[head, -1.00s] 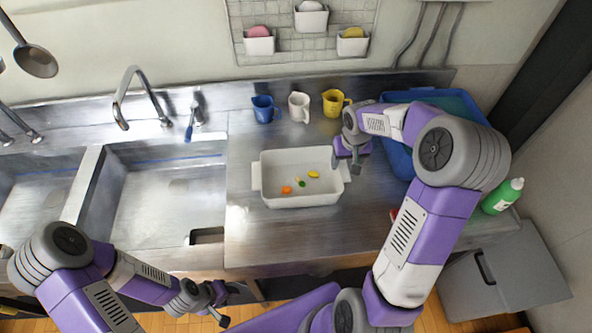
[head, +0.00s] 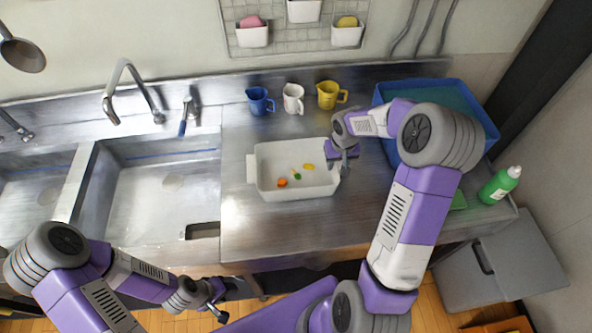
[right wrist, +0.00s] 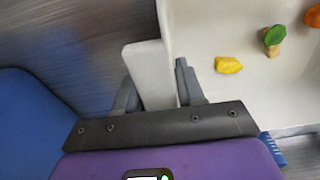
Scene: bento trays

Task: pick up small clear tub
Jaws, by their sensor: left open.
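The only tub-like container I see on the counter is a whitish rectangular tub (head: 262,178) with side handles. It looks opaque white and holds small colored food pieces. My right gripper (head: 343,166) is at its right end. In the right wrist view, my right gripper's fingers (right wrist: 158,88) stand apart on either side of the tub's white handle and wall (right wrist: 150,68). One finger is on the inner side and one is outside; firm contact cannot be made out. My left gripper (head: 219,300) is open and empty, low in front of the counter.
A yellow piece (right wrist: 229,65), a green piece (right wrist: 272,37) and an orange piece (head: 282,183) lie in the tub. Blue (head: 258,101), white (head: 293,98) and yellow (head: 328,95) cups stand behind. A blue bin (head: 488,112) and green bottle (head: 499,187) are right.

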